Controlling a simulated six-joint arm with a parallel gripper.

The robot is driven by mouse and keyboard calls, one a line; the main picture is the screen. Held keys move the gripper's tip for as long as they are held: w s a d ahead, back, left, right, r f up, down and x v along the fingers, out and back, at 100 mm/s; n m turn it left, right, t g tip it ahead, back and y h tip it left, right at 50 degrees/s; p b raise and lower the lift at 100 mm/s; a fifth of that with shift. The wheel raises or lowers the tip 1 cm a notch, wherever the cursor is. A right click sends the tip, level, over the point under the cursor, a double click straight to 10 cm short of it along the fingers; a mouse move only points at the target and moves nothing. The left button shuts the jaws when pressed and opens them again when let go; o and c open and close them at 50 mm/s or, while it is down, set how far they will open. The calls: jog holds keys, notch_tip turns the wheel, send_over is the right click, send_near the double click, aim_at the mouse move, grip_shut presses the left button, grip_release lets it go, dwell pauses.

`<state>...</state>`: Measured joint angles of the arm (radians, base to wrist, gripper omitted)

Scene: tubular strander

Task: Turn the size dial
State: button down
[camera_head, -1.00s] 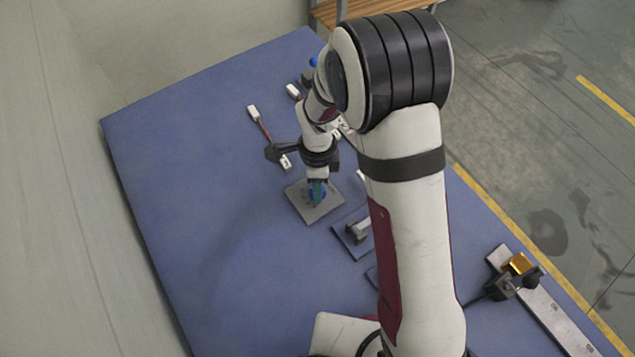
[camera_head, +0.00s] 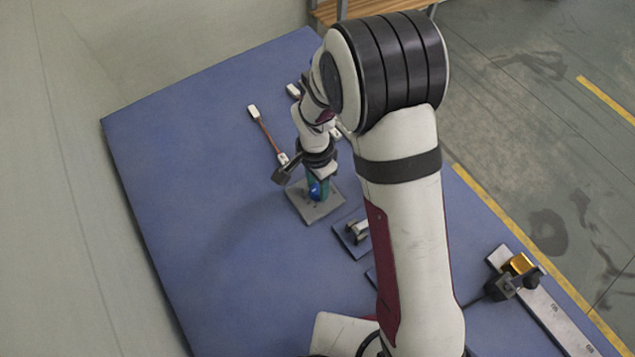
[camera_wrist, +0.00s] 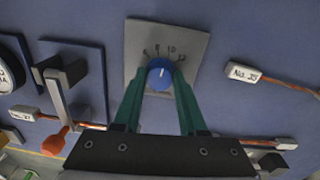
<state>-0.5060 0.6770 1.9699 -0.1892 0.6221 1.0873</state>
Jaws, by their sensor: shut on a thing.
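The size dial (camera_wrist: 160,74) is a blue round knob with a white pointer line, on a grey square plate (camera_wrist: 190,35) with printed numbers. In the wrist view the pointer points nearly straight up, close to the middle marks. My gripper (camera_wrist: 160,88) has green fingers, one on each side of the knob, shut on it. In the head view the dial (camera_head: 314,189) shows partly beside my green fingers, above its plate (camera_head: 312,215); my wrist hides the rest.
A lever on a blue plate (camera_wrist: 92,75) stands left of the dial, with a round gauge (camera_wrist: 8,80) beyond it. A label marked No. 35 (camera_wrist: 243,74) and its cable lie to the right. The blue panel (camera_head: 220,240) is clear on the left in the head view.

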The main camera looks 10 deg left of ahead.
aim_at(314, 187)
jog(key=shift+n, duration=2.1)
jog(key=shift+c, duration=2.3)
grip_release()
notch_tip(314, 187, up, 16)
jog(key=shift+a, duration=0.35)
jog(key=shift+f, duration=0.1)
